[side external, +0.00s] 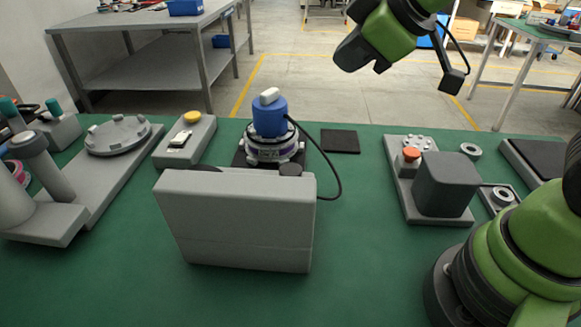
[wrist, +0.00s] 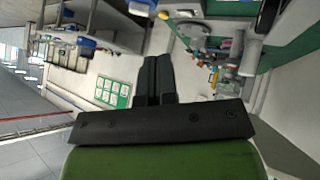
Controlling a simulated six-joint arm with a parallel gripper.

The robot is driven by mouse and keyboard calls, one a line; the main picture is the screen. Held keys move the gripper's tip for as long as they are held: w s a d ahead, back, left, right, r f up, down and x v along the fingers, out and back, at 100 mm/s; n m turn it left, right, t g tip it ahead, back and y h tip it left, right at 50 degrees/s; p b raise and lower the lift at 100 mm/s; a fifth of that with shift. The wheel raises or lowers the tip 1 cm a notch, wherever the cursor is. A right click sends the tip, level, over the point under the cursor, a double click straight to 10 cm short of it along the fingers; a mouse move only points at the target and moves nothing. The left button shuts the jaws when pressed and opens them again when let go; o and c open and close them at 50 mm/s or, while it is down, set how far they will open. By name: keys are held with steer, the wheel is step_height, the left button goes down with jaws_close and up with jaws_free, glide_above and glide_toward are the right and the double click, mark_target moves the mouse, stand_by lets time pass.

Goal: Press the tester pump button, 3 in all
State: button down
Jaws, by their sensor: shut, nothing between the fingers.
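Two buttons stand on the green bench in the side view. An orange-red button (side external: 411,153) sits on a grey panel (side external: 397,182), beside a dark grey block (side external: 447,184). A yellow domed button (side external: 193,117) sits on a low grey box (side external: 205,131) at the left. I cannot tell from markings which one is the tester pump button. My gripper (wrist: 153,68) is shut and empty in the wrist view, its dark fingers together. In the side view my arm's end is high above the bench's far edge, apart from both buttons; the fingertips are not clear there.
A blue-topped motor assembly (side external: 270,118) with a black cable stands mid-bench, behind a large grey case (side external: 235,220). A grey fixture with a round plate (side external: 118,135) is at the left. A dark pad (side external: 340,141) lies flat.

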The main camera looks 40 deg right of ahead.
mark_target(282, 169)
steer(key=w+a+f+n+y, duration=0.3)
steer(key=w+a+f+n, duration=0.1)
steer(key=a+f+n, duration=0.2)
steer(key=shift+w+a+f+n+g+y, duration=0.3)
steer(key=shift+a+f+n, duration=0.1)
steer(key=shift+n, duration=0.5)
steer(key=shift+f, duration=0.1)
steer(key=shift+f, duration=4.3)
steer(key=shift+f, duration=0.1)
steer(key=shift+f, duration=0.3)
steer(key=shift+f, duration=1)
steer(key=shift+r, duration=1.4)
steer(key=shift+r, duration=0.15)
